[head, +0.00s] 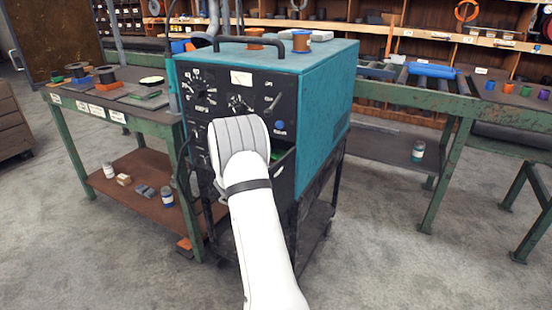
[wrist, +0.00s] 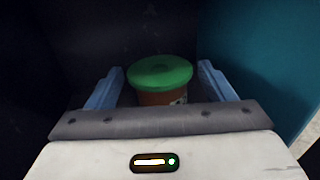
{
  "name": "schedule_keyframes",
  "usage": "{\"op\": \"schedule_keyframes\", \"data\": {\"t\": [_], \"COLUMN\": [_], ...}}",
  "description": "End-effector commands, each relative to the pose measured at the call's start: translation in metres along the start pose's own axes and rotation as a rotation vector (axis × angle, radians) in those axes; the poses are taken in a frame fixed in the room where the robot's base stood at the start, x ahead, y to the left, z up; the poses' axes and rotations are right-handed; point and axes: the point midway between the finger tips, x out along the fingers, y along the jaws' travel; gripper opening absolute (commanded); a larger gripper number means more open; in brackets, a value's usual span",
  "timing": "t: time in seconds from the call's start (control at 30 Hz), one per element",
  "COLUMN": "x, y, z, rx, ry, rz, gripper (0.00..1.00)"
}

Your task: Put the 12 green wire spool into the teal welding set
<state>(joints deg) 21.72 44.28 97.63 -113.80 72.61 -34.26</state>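The teal welding set (head: 325,95) stands in the middle of the head view, with a black front of dials and a dark open compartment low on that front. My white arm reaches to this front and hides much of it; the gripper's fingers are hidden there. In the wrist view, the green wire spool (wrist: 160,72) has a green top and a brown-orange body and sits upright inside the dark space. My gripper (wrist: 160,85) has its blue fingers on both sides of the spool, with a narrow gap at each side, so it looks open around it.
A green-legged bench (head: 150,115) with several spools stands to the left. Another green bench (head: 425,90) with trays runs behind on the right. A teal side wall (wrist: 260,60) is close to the right of the gripper. Open floor lies at front right.

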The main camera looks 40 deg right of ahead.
Motion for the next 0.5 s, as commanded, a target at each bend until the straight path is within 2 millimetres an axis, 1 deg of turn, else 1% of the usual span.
{"op": "schedule_keyframes", "data": {"t": [0.03, 0.1, 0.33, 0.43, 0.5], "x": [0.000, 0.000, -0.002, -0.009, -0.019], "y": [0.000, 0.000, 0.000, 0.001, 0.001], "z": [0.000, -0.001, -0.003, -0.002, -0.001], "rx": [-0.001, -0.001, -0.004, -0.003, -0.003], "ry": [0.001, 0.001, 0.005, 0.004, 0.005], "rz": [0.000, 0.000, 0.001, 0.003, 0.003], "gripper": [0.80, 0.85, 0.85, 0.85, 0.85]}}
